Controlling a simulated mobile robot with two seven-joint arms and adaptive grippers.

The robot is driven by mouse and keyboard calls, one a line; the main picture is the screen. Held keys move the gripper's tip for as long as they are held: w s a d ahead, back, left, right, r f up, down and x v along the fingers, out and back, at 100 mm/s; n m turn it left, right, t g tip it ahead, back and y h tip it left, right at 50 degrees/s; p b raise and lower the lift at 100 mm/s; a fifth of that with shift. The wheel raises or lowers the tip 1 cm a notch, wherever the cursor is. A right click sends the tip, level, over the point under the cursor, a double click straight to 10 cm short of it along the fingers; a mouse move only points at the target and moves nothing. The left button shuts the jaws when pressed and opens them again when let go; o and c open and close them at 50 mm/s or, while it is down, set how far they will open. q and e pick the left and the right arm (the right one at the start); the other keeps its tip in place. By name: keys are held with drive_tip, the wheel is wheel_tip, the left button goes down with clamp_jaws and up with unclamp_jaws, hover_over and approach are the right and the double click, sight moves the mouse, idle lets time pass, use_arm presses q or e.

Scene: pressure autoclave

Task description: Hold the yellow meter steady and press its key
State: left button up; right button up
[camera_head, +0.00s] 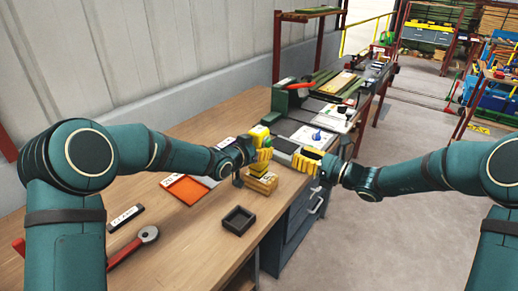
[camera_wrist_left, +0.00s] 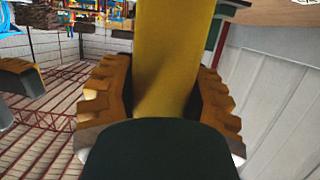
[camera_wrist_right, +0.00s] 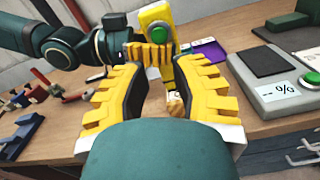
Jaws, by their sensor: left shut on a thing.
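The yellow meter (camera_head: 259,132) is held up over the bench, in the jaws of my left gripper (camera_head: 260,153). In the left wrist view its yellow body (camera_wrist_left: 165,60) stands between the two fingers, which close on its sides. In the right wrist view the meter (camera_wrist_right: 154,15) shows its face with a round green key (camera_wrist_right: 157,34), above the left gripper's fingers (camera_wrist_right: 152,56). My right gripper (camera_head: 307,160) is open and empty, to the right of the meter and apart from it. The key lies between its spread fingers (camera_wrist_right: 160,62) in its own view, farther off.
A wooden block (camera_head: 262,184) stands on the bench below the meter. A grey device with a green button (camera_wrist_right: 278,97) sits at the right in the right wrist view.

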clamp_jaws()
idle(1.0)
drive_tip(key=s+d+f+n+g+h, duration=0.25)
drive_tip(key=f+n+h, duration=0.2)
drive_tip(key=f, duration=0.25)
drive_tip(key=s+d+f+n+g+h, duration=0.1)
drive_tip(key=s+f+n+g+h, duration=0.2)
drive_tip(key=f+h, duration=0.3)
drive_tip(key=w+d+r+n+t+h, duration=0.2)
drive_tip(key=w+d+n+t, duration=0.1)
drive_tip(key=d+n+t, duration=0.1)
drive_tip(key=w+a+r+n+t+y, duration=0.2)
drive_tip(key=a+r+n+t, duration=0.3)
drive_tip(key=r, duration=0.5)
drive_tip(key=shift+n+t+y, duration=0.35)
drive_tip(key=shift+n+y, duration=0.1)
drive_tip(key=shift+n, duration=0.6)
